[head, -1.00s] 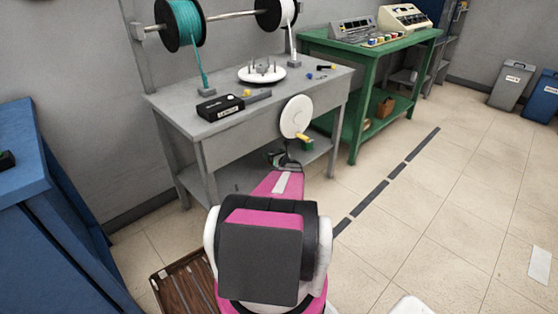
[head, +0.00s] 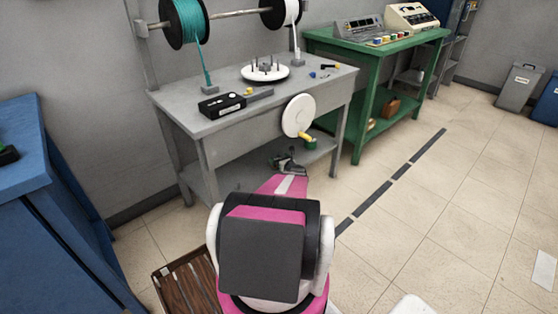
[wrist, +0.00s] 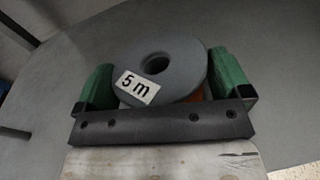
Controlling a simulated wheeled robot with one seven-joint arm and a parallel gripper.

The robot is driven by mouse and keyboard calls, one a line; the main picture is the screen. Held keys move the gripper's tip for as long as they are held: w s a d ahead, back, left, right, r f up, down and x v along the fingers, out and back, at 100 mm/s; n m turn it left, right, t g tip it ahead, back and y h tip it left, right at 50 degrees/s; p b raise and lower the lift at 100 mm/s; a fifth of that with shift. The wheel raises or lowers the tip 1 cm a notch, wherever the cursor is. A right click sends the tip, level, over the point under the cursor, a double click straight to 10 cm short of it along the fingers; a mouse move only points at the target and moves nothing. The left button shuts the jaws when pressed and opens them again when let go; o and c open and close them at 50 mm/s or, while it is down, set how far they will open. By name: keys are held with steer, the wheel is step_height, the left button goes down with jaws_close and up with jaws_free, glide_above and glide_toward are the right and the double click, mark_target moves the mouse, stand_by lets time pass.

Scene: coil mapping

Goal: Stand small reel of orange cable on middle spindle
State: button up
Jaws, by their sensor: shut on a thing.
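The small reel (wrist: 185,57) shows in the wrist view as a grey flange with a round centre hole and a "5 m" label. A little orange cable (wrist: 190,98) shows below the flange. My gripper (wrist: 163,80) is shut on the reel, with one green finger on each side. In the head view my gripper (head: 288,160) is low in front of the grey bench, below its top; the reel is hard to make out there. A round white base (head: 265,76) with several upright pegs stands on the bench top. Which peg is the middle spindle is too small to tell.
The grey bench (head: 225,122) also bears a black box (head: 222,105) and small loose parts. A white disc (head: 299,115) is at its front. Teal (head: 185,22) and white (head: 283,10) spools hang on a bar above.

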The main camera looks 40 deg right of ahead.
steer(key=o, duration=1.1)
steer(key=shift+f, duration=0.1)
steer(key=shift+s+r, duration=0.2)
steer(key=s, duration=0.7)
steer(key=s+r, duration=0.1)
steer(key=s, duration=0.3)
steer(key=shift+s+a+r, duration=0.1)
steer(key=shift+s+a, duration=0.1)
steer(key=shift+s, duration=0.1)
steer(key=shift+a, duration=0.1)
